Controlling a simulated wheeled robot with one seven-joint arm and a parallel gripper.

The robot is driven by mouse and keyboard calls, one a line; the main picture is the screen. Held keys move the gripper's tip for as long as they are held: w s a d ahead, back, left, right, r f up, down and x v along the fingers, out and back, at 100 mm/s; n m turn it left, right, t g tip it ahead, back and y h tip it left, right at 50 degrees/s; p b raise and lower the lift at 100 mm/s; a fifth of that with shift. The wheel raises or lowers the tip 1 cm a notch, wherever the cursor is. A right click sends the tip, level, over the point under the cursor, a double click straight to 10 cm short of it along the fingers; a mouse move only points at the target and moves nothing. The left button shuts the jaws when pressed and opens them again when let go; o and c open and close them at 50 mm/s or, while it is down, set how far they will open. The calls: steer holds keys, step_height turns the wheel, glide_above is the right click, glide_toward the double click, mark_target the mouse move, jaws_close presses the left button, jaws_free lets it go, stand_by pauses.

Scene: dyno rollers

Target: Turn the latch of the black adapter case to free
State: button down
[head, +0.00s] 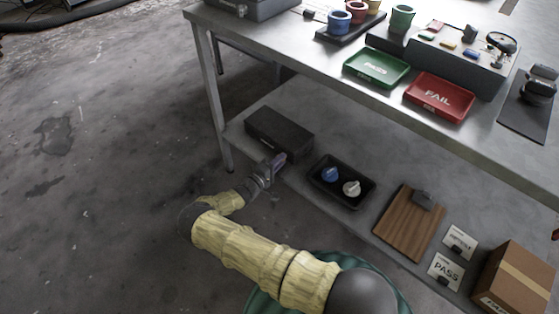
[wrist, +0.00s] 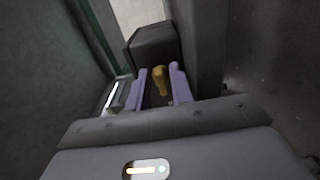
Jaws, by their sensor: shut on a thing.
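The black adapter case (head: 279,131) lies on the lower shelf at its left end. In the wrist view the case is the dark block (wrist: 152,45) beyond the fingertips. Its latch (wrist: 160,76) is a small brass-yellow piece between my two purple fingers. My gripper (head: 277,160) is at the front side of the case and shut on the latch; it also shows in the wrist view (wrist: 160,90). The latch is hidden in the head view. I cannot tell from these frames how far the latch is turned.
A black tray (head: 362,204) with a blue and a white knob stands right of the case. The tabletop with green and red trays overhangs the shelf. The floor at left is clear.

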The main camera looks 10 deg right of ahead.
steer(key=shift+f, duration=0.15)
steer(key=c, duration=1.5)
jaws_free()
steer(key=shift+c, duration=0.2)
